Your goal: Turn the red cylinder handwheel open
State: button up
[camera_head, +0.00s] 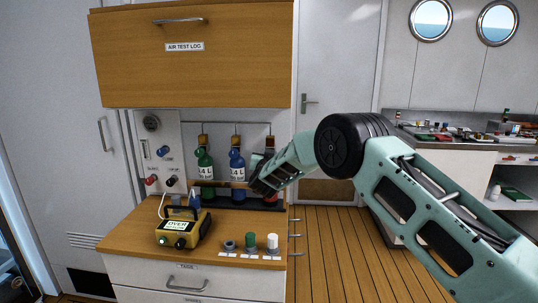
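My arm reaches in from the right, and my dark gripper (262,180) is at the right end of the cylinder rack. Its fingers are small and dark here, so I cannot tell whether they are open or shut. A green cylinder (205,170) and a blue cylinder (237,172) stand upright in the rack, left of my gripper. My gripper and wrist cover most of the third place, under the right-hand bracket (269,141).
A wooden counter (135,235) holds a yellow instrument (183,230) and small grey, green and white items at its front right. A panel with a gauge (151,123) and red knob (151,180) is at left. A wooden cabinet (195,75) overhangs the rack.

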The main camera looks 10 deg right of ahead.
jog(key=shift+f+n, duration=0.3)
jog(key=shift+n, duration=0.4)
jog(key=o, duration=1)
jog(key=shift+r, duration=0.15)
jog(key=shift+s, duration=0.1)
jog(key=shift+s+a, duration=0.1)
jog(key=shift+s, duration=0.1)
jog(key=b+v, duration=0.3)
jog(key=v, duration=1.4)
